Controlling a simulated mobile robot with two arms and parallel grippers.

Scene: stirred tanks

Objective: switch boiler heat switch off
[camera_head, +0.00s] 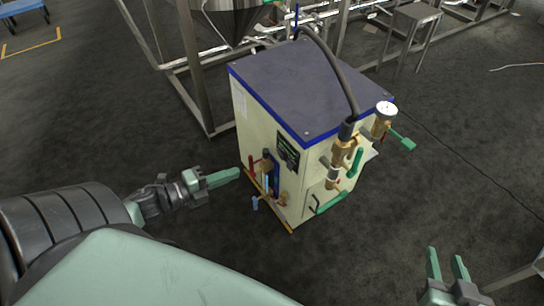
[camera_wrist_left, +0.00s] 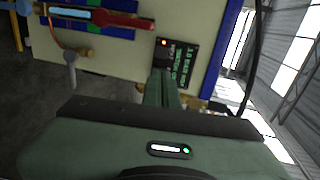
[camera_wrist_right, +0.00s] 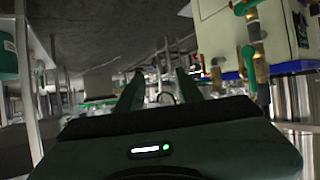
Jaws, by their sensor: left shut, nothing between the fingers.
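The boiler (camera_head: 300,85) is a cream cabinet with a dark, blue-edged top in the middle of the head view. Its black control panel (camera_head: 287,150) is on the front face and also shows in the left wrist view (camera_wrist_left: 184,65), with an orange lit lamp (camera_wrist_left: 164,43). I cannot clearly make out the heat switch; my fingers cover part of the panel's lower left. My left gripper (camera_head: 238,172) is shut and empty, pointing at the boiler front; its fingertips (camera_wrist_left: 163,73) overlap the panel in the left wrist view. My right gripper (camera_head: 446,254) is open and empty, away from the boiler.
A red-handled valve (camera_wrist_left: 125,19) and pipes stand out from the boiler front beside the panel. Brass fittings, a pressure gauge (camera_head: 386,108) and a green lever (camera_head: 403,140) project at its right side. Metal frames and a tank (camera_head: 235,15) stand behind. The floor in front is clear.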

